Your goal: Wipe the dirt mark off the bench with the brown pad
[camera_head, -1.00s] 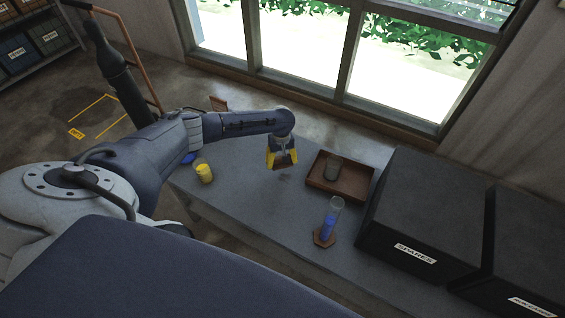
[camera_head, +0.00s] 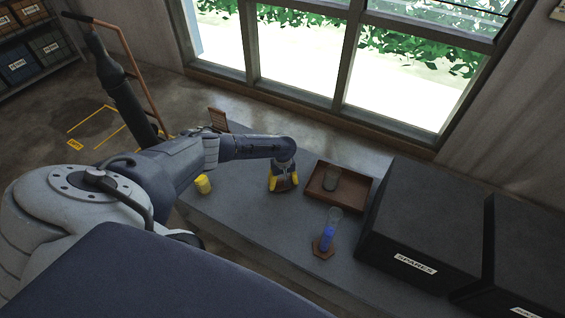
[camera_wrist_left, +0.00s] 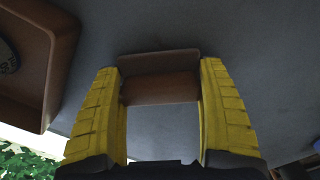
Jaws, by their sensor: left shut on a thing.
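My left gripper (camera_head: 283,188) is over the middle of the grey bench (camera_head: 240,212), its yellow fingers pointing down. It is shut on the brown pad (camera_head: 284,183). In the left wrist view the pad (camera_wrist_left: 160,88) sits between the two yellow fingers, low over the bench surface; I cannot tell whether it touches. I cannot make out a dirt mark in either current view; the gripper and pad hide the bench beneath them. My right gripper is not in view.
A cylinder with blue liquid (camera_head: 328,238) stands nearer the front. Black boxes (camera_head: 425,220) fill the right end.

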